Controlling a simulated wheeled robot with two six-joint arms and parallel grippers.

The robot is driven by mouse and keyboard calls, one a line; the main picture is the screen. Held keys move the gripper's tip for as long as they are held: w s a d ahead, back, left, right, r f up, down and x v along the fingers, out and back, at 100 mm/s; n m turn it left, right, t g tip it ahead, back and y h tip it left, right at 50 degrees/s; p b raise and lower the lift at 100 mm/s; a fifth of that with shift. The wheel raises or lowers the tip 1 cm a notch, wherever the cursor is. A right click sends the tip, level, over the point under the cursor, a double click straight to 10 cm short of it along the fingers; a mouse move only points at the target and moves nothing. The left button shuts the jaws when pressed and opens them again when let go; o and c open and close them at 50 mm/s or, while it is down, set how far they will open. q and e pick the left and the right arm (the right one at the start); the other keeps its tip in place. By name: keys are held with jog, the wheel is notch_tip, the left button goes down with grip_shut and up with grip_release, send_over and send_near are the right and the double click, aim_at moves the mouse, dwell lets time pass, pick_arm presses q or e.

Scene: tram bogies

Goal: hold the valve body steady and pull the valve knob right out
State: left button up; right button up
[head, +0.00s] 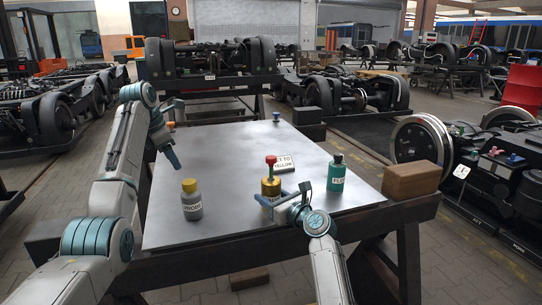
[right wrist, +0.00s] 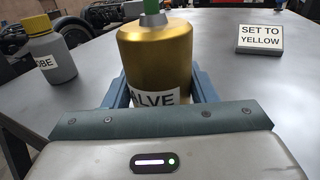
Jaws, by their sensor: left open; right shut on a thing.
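The valve body (head: 271,187) is a gold cylinder labelled VALVE, standing upright on the metal table. It also shows in the right wrist view (right wrist: 155,60). The red valve knob (head: 271,160) sits on top of its stem. In the right wrist view only a green stem (right wrist: 152,8) shows; the knob is out of frame. My right gripper (head: 280,196) is shut on the valve body, its blue fingers on either side. My left gripper (head: 179,136) is open and empty, above the table's left side, apart from the knob.
A grey bottle with a yellow cap (head: 191,200) stands left of the valve. A teal bottle with a black cap (head: 336,173) stands to its right. A SET TO YELLOW sign (head: 285,163) is behind it. A brown block (head: 411,180) lies at the table's right edge. The table's back half is mostly clear.

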pick_arm(q)
jog(key=shift+s+a+f, duration=0.15)
jog(key=shift+a+f, duration=0.1)
jog(key=shift+a, duration=0.55)
pick_arm(e)
jog(key=shift+s, duration=0.1)
jog(key=o, duration=1.1)
